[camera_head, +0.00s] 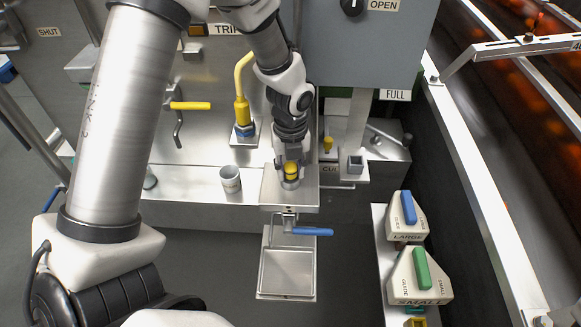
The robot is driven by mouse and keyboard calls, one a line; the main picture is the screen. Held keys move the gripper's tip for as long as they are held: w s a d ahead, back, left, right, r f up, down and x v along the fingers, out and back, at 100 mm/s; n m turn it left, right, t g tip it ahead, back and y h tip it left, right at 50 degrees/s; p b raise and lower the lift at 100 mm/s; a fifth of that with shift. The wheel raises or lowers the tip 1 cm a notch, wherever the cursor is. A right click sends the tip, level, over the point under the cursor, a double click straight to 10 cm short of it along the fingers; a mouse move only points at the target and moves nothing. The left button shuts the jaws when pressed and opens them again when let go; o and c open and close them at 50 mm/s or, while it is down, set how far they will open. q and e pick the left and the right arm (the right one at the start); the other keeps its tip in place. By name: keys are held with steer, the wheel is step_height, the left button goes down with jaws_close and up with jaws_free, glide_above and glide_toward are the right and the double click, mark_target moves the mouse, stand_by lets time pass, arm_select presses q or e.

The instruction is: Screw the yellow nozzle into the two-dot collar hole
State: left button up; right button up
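My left gripper (291,160) points down over the steel ledge in the middle of the camera_head view. Its fingers are closed around the yellow nozzle (291,171), which shows as a small yellow band between them. The nozzle looks upright. Directly beneath it is a round grey metal collar (290,184) on the ledge (272,192). I cannot tell how deep the nozzle sits in it, and any dots on the collar are hidden or too small to see. My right gripper is not in view.
A grey cup (230,179) stands left of the ledge. A blue-handled valve (306,231) and a square tray (287,295) are below it. Blocks with a blue handle (408,207) and green handle (421,268) stand at right.

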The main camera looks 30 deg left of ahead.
arm_select(q)
steer(key=m, duration=0.7)
steer(key=o, duration=0.6)
steer(key=shift+o, duration=0.2)
